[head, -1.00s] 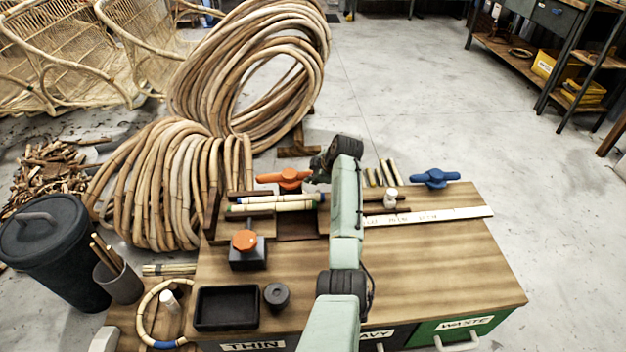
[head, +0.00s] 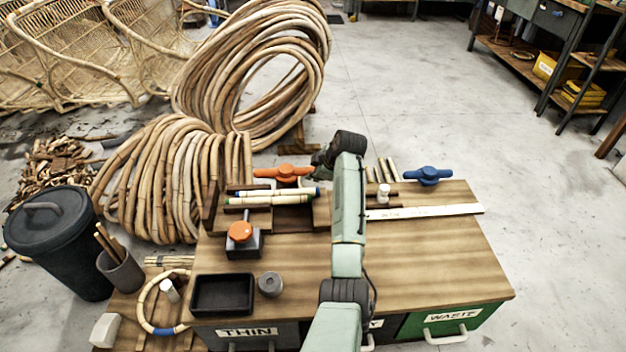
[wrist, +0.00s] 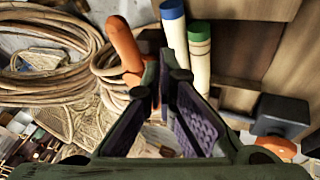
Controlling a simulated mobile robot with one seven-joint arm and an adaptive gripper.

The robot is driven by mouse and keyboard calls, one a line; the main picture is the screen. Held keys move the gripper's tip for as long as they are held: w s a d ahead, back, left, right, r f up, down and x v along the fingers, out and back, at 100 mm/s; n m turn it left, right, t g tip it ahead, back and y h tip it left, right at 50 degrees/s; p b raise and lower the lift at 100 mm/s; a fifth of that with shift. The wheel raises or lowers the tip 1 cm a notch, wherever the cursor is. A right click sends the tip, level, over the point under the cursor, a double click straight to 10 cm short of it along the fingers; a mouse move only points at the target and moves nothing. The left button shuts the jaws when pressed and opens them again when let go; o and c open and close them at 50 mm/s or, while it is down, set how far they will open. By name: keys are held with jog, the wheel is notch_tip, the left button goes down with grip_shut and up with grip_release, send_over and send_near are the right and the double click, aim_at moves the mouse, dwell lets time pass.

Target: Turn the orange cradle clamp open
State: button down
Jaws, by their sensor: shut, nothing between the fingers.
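The orange cradle clamp (head: 283,171) is a winged knob at the back of the wooden cradle on the bench. Its handle runs roughly left to right in the head view. In the wrist view one orange arm of it (wrist: 124,48) shows just left of my fingers. My gripper (wrist: 168,76) is shut and empty, its tips close to the clamp; I cannot tell whether they touch it. In the head view my arm partly hides the gripper. Two pale rattan poles, one blue-ended (wrist: 173,30) and one green-ended (wrist: 199,55), lie in the cradle beside the clamp.
A second orange knob on a dark block (head: 240,232) stands in front of the cradle. A blue winged knob (head: 428,175) is at the back right. A black tray (head: 222,294) lies at the front left. Large rattan coils (head: 165,180) stand behind.

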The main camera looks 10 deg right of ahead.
jog(key=v, duration=0.5)
jog(key=shift+s+d+r, duration=0.1)
jog(key=shift+d+r, duration=0.05)
jog(key=shift+r, duration=0.2)
